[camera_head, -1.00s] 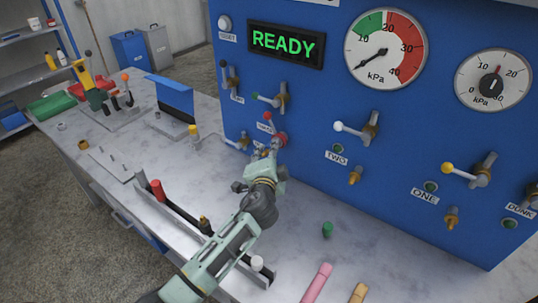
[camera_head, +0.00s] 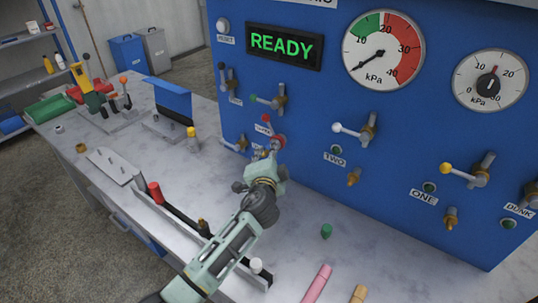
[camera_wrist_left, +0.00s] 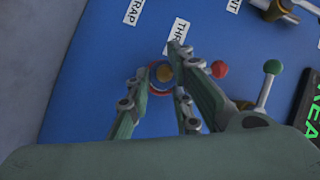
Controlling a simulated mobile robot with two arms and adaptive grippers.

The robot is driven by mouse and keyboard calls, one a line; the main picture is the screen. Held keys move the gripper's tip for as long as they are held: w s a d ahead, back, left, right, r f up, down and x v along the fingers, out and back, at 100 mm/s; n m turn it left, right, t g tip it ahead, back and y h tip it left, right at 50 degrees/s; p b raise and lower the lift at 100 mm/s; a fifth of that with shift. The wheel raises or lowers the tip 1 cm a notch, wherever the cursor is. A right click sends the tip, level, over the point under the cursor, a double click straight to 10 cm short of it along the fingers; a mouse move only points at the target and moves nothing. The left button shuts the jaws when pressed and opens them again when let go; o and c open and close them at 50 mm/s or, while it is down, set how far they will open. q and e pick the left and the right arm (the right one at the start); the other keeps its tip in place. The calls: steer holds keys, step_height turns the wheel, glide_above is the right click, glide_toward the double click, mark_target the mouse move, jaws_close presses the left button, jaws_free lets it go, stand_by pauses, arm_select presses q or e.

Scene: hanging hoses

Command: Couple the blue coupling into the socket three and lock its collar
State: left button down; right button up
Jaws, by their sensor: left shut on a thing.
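The label of socket three (camera_wrist_left: 172,36) is partly hidden behind a fingertip in the left wrist view. My left gripper (camera_head: 273,153) is at socket three on the blue panel. In the left wrist view, my left gripper (camera_wrist_left: 163,74) has its fingers around a small round fitting (camera_wrist_left: 165,73) with a brass-coloured middle and a red ring. The ring also shows as a red round part (camera_head: 279,141) at the gripper's tip in the head view. The fingers hide much of it, and I cannot make out the blue coupling or whether the collar is locked. My right gripper is out of view.
A red-knobbed handle (camera_wrist_left: 219,69) is close beside my left fingers, with a green-knobbed handle (camera_wrist_left: 272,66) farther right. Sockets two (camera_head: 354,176) and one (camera_head: 451,218) are to the right. A green piece (camera_head: 326,231) stands on the bench; pink (camera_head: 318,283) and orange pieces lie in front.

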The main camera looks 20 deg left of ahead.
arm_select(q)
steer(key=c, duration=2)
jaws_free()
steer(key=shift+r, duration=0.1)
steer(key=o, duration=0.5)
steer(key=shift+w+d, duration=0.1)
steer(key=shift+w, duration=0.1)
steer(key=shift+s, duration=0.1)
steer(key=v, duration=1.2)
